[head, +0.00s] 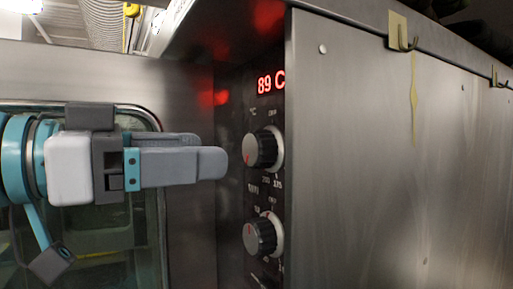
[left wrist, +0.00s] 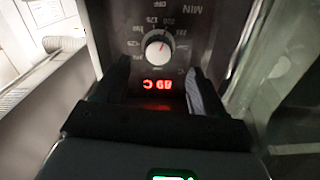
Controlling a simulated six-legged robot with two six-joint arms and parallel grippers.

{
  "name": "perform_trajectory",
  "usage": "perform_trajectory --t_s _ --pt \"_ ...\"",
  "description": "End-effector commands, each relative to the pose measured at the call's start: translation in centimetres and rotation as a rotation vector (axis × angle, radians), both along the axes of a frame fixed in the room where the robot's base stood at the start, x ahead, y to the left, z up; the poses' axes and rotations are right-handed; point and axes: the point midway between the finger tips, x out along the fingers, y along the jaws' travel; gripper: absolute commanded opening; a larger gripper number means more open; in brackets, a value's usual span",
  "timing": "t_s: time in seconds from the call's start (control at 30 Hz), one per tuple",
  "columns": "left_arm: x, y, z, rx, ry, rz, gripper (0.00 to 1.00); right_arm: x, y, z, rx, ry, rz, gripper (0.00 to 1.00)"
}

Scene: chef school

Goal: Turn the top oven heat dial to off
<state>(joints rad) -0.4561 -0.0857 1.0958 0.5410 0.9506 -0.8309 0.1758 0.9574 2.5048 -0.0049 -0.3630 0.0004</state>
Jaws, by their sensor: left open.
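The top oven heat dial (head: 261,149) is a dark knob with a silver rim on the black control panel, just under the red display (head: 271,82). Its red mark points to the lower left in the head view. My left gripper (head: 224,162) is just left of this dial, with its grey fingers pointing at the panel. In the left wrist view the panel is upside down. There the dial (left wrist: 159,47) lies just beyond the open, empty fingertips (left wrist: 158,68), and the display (left wrist: 158,85) shows between the fingers. I see no contact with the dial. My right gripper is out of view.
A second dial (head: 260,237) sits below the top one on the same panel. A glass oven door (head: 100,240) is at the left behind my arm. A flat steel side panel (head: 390,160) with a hook (head: 402,38) fills the right.

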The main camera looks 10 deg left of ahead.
Motion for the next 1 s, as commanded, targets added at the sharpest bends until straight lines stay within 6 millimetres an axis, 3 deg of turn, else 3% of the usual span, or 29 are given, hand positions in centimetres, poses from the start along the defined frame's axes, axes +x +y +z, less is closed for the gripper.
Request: perform_trajectory --t_s 0.23,0.6,0.97,1.0 --pt "-0.5 -0.6 0.4 -0.001 -0.008 -0.007 0.7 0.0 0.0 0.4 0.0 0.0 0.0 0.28" --pt "2.7 -5.2 0.3 0.0 -0.006 -0.005 0.7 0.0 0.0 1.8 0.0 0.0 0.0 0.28" --pt "3.5 -5.9 0.2 -0.001 -0.007 -0.003 0.7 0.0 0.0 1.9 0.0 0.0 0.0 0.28" --pt "3.6 -5.9 0.2 -0.001 -0.007 -0.002 0.61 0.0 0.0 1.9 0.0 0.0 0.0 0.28"
